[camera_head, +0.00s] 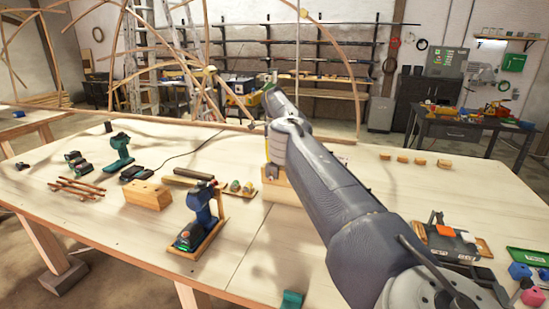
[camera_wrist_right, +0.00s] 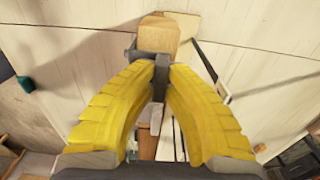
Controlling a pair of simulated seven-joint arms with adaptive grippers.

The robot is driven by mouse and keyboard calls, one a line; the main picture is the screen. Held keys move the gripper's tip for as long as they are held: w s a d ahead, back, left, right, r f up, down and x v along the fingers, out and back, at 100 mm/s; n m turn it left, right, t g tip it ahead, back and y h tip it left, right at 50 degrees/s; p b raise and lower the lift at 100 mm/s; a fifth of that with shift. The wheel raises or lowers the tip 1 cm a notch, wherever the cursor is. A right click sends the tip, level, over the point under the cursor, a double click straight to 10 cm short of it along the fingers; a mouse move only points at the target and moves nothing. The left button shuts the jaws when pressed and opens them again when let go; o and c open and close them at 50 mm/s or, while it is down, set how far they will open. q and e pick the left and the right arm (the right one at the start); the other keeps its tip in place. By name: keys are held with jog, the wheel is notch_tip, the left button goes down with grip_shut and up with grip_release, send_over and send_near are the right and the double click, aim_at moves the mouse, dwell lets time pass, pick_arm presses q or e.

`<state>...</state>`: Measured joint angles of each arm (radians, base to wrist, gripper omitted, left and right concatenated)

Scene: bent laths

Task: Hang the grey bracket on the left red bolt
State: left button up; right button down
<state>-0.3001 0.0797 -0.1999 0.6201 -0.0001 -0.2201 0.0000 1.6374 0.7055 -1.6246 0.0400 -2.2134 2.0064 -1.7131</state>
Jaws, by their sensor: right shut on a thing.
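In the right wrist view my right gripper (camera_wrist_right: 162,72), with ribbed yellow fingers, is shut on the grey bracket (camera_wrist_right: 158,88). The bracket shows as a grey piece between and below the fingertips; most of its shape is hidden. A rounded wooden block (camera_wrist_right: 160,34) shows just beyond the fingertips; I cannot tell whether the bracket touches it. I cannot make out the red bolts in either view. My left gripper is not in view.
A pale wooden block (camera_head: 284,190) stands partly behind my arm. A cordless tool (camera_head: 198,222), a wooden block (camera_head: 148,195) and green tools (camera_head: 118,150) lie to the left. Several small wooden blocks (camera_head: 402,158) lie at the right. The bench front left is clear.

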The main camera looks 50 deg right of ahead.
jog(key=shift+f, duration=0.5)
jog(key=c, duration=1.4)
grip_release()
jog(key=shift+c, duration=0.2)
